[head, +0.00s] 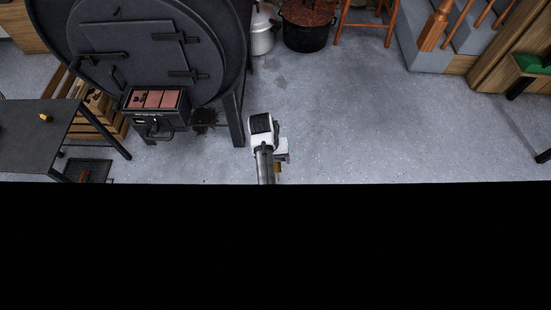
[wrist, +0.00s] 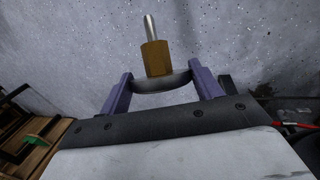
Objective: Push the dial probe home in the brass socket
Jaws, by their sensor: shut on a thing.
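My gripper (wrist: 160,80) is shut on the dial probe (wrist: 153,57), its two purple fingers at either side of the round dial head. The probe has a brass-coloured collar and a thin silver stem that points away from my gripper, with bare floor behind it. In the head view a small brownish bit, probably the probe's collar (head: 278,167), shows below my white hand, right of the arm. I cannot make out the brass socket for certain in either view. The stem tip touches nothing that I can see.
The black barrel stove (head: 140,60) stands at the left, with a box of reddish bricks (head: 155,99) on its front. A dark table (head: 30,140) at far left bears a small yellow piece (head: 45,117). A black pot (head: 306,30) stands at the back.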

